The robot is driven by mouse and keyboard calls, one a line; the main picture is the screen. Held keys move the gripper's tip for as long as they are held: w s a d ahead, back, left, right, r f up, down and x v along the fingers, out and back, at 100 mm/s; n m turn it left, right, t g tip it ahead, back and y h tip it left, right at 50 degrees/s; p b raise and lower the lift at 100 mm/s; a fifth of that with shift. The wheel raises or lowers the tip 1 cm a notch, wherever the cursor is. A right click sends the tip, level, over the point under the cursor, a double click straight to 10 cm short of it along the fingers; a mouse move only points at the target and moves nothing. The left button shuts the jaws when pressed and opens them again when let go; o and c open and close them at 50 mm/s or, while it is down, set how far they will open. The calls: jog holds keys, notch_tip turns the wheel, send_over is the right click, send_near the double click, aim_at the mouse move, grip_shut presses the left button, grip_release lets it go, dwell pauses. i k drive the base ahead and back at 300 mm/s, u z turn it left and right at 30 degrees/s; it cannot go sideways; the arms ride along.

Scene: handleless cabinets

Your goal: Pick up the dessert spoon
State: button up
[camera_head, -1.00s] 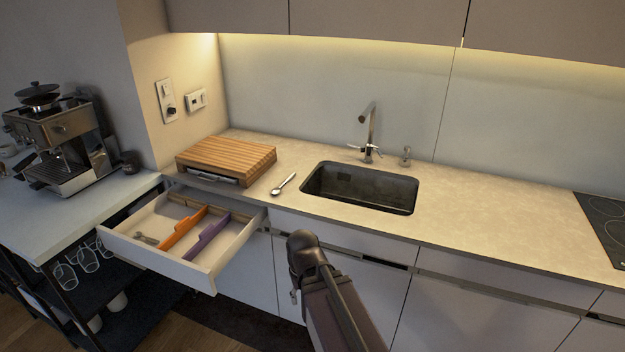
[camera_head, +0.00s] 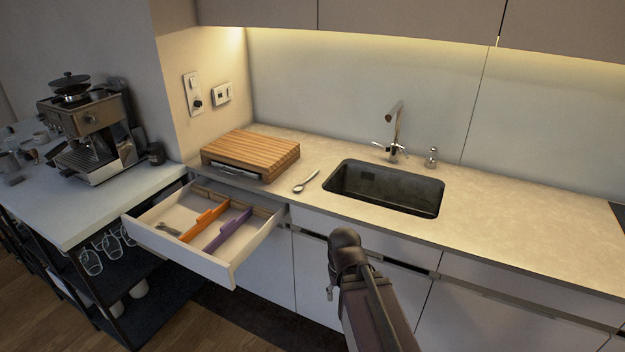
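A silver spoon (camera_head: 306,182) lies on the beige countertop (camera_head: 480,213), between the wooden board and the sink. Another small metal utensil (camera_head: 168,229) lies in the left part of the open drawer (camera_head: 181,253); I cannot tell its exact kind. My arm rises from the bottom of the view in front of the cabinets, below and to the right of the countertop spoon. My gripper's fingers cannot be made out, so its state is unclear.
The drawer juts out, with orange (camera_head: 205,221) and purple (camera_head: 228,231) dividers inside. A slatted wooden board (camera_head: 250,152) stands behind it. The sink (camera_head: 383,187) is right of the spoon. A coffee machine (camera_head: 90,135) stands on the left side table. The right countertop is clear.

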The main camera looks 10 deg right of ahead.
aim_at(298, 188)
jog(key=u, duration=0.05)
jog(key=i, duration=1)
jog(key=z, duration=0.05)
